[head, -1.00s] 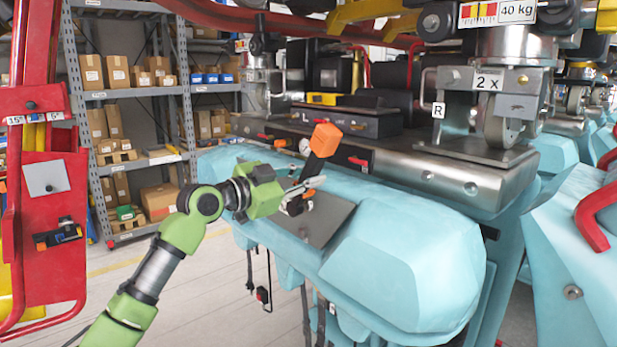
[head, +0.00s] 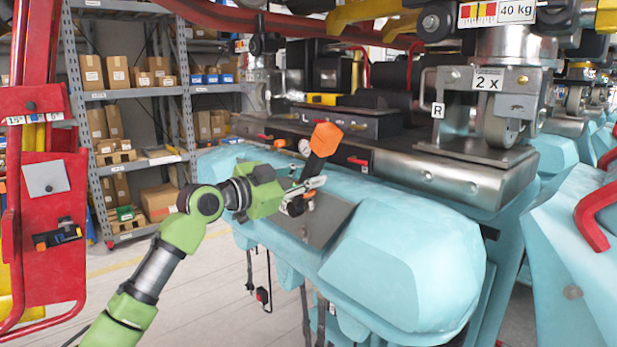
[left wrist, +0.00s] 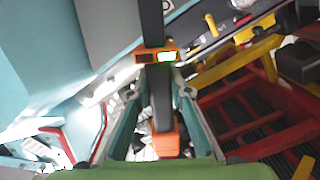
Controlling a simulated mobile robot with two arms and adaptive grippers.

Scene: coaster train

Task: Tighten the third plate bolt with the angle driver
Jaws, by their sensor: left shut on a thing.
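My left gripper (head: 306,189) is shut on the angle driver (head: 318,167), a black tool with an orange end. It holds the driver tilted over the grey metal plate (head: 336,222) on the teal body. In the left wrist view, the driver's black shaft with an orange band and lit green display (left wrist: 158,57) runs between the two fingers, with its orange end (left wrist: 166,144) near the palm. The driver's working tip is hidden or too small to make out, so I cannot tell whether it touches a bolt. The plate bolts cannot be told apart. My right gripper is out of view.
The teal body (head: 415,260) fills the middle, with a steel machine frame (head: 460,185) close behind the driver. A red stand (head: 45,190) is at the left, and shelves (head: 140,95) with boxes stand behind. Cables hang below the plate. Floor is open at lower left.

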